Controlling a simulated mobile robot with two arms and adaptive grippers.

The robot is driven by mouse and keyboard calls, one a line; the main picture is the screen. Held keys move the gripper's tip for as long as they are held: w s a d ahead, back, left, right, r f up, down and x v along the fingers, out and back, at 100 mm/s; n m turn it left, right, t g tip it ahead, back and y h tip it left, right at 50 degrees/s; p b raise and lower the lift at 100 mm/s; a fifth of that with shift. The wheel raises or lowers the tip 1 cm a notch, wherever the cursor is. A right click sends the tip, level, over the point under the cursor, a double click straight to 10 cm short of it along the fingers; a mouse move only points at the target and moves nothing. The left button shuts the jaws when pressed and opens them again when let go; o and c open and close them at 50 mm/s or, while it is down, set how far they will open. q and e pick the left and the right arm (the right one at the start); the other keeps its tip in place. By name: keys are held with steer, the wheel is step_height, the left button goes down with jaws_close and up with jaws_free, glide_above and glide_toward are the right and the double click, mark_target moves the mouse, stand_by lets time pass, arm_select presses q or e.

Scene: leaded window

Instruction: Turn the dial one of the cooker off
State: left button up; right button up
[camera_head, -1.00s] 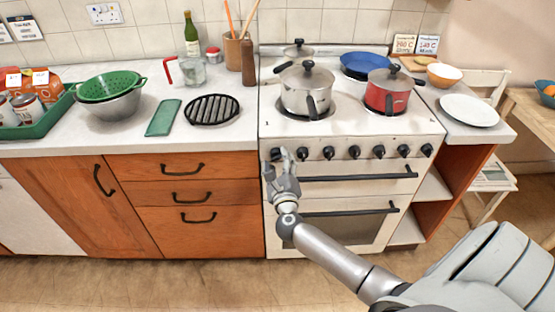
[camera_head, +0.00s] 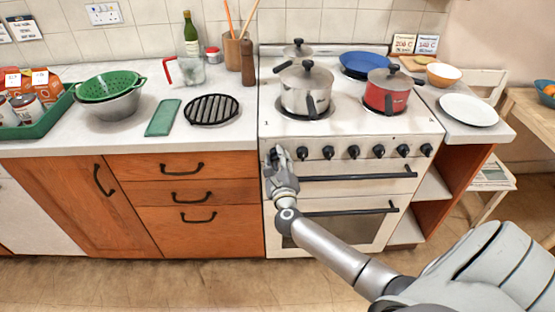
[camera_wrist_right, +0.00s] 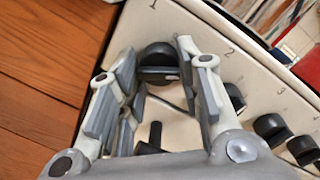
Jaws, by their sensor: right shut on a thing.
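The cooker (camera_head: 350,126) stands at the right, with a row of black dials along its front edge. Dial one (camera_wrist_right: 157,64) is the leftmost, below the printed 1 in the wrist view. My right gripper (camera_head: 277,156) is at it, and its fingers (camera_wrist_right: 158,80) stand on both sides of the dial, shut on it. In the head view the gripper hides most of this dial. My left gripper is not in view.
Dial two (camera_head: 302,153) is close to the right of my gripper. The oven handle (camera_head: 360,175) runs just below the dials. A steel pot (camera_head: 306,92) and a red pot (camera_head: 388,94) stand on the hob.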

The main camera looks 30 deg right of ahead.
steer(key=shift+r+n+p, duration=0.25)
steer(key=shift+n+p, duration=0.55)
steer(key=shift+p, duration=0.4)
steer(key=n+p, duration=0.4)
steer(key=shift+r+g, duration=0.15)
steer(key=shift+g, duration=0.15)
steer(key=n+p, duration=0.2)
steer(key=shift+n, duration=0.4)
steer(key=shift+n+p, duration=1.05)
steer(key=shift+n, duration=0.35)
steer(key=o, duration=1)
